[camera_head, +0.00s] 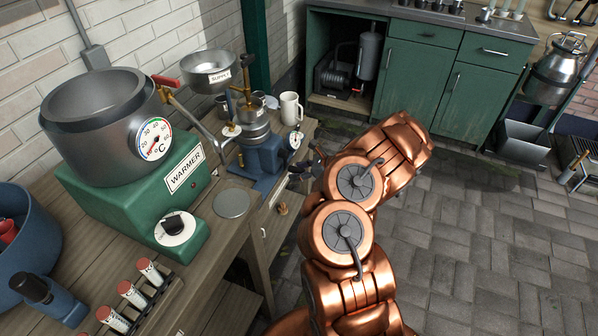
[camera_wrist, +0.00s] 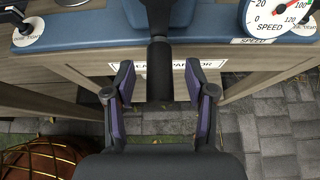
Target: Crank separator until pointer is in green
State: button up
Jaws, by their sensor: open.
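The separator (camera_head: 257,124) has a metal bowl section on a blue base and stands on the wooden bench, right of the warmer. Its white speed gauge (camera_head: 295,140) faces right and is too small to read there. A dark crank handle (camera_wrist: 158,68) hangs in the middle of the wrist view. My gripper (camera_wrist: 160,84) is open, its purple-padded fingers on either side of the handle in the picture, not touching it.
The green warmer (camera_head: 125,190) with a grey pot stands left of the separator. A supply bowl (camera_head: 208,72) is above it and a white jug (camera_head: 291,108) behind. Capped tubes (camera_head: 131,294) stand at the near bench edge. Paved floor is clear right of my arm.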

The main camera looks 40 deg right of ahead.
jog(key=shift+p+v, duration=2)
jog(key=shift+v, duration=0.75)
jog(key=shift+p+v, duration=0.85)
jog(key=shift+v, duration=0.4)
jog(key=shift+a, duration=0.1)
